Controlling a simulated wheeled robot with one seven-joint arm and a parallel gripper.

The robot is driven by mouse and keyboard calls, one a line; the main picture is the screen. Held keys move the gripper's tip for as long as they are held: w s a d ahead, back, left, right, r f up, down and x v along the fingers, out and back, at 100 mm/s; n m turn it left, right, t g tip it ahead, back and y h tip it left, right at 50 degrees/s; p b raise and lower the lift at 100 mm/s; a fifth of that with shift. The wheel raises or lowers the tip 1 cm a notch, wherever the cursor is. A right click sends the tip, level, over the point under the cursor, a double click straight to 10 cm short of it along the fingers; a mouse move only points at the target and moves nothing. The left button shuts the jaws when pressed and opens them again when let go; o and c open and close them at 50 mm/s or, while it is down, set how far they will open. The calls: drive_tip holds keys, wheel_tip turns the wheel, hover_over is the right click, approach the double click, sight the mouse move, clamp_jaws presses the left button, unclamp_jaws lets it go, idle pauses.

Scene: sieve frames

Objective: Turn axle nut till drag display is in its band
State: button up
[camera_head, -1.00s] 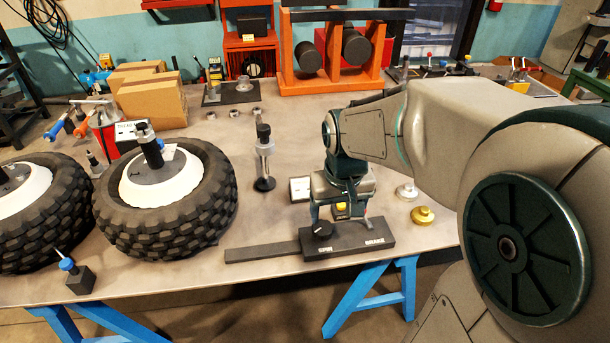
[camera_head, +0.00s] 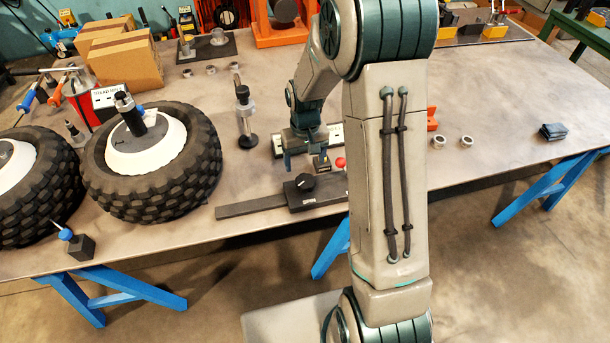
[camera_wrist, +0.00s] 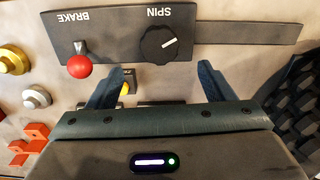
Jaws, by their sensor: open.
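The wheel (camera_head: 150,175) lies on the table with a white hub (camera_head: 150,150). A dark upright piece (camera_head: 134,120) stands at the hub's centre; I cannot make out the axle nut there. A small white display box (camera_head: 108,97) stands behind the wheel, its reading too small to tell. My gripper (camera_head: 303,160) is open and empty, pointing down behind the black control panel (camera_head: 300,200). In the wrist view, my gripper (camera_wrist: 157,82) has its fingers apart beside the panel. The panel has a SPIN knob (camera_wrist: 158,44) and a red-balled BRAKE lever (camera_wrist: 79,66).
A second wheel (camera_head: 45,185) lies at the left. An upright tool (camera_head: 244,115) stands between wheel and gripper. Cardboard boxes (camera_head: 125,65) are at the back left. A small dark block (camera_head: 80,246) is near the front edge. The table's right half is mostly clear.

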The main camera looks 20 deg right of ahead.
sight(305, 180)
wheel_tip(305, 180, down, 8)
drive_tip(key=shift+p, duration=0.5)
drive_tip(key=c, duration=1)
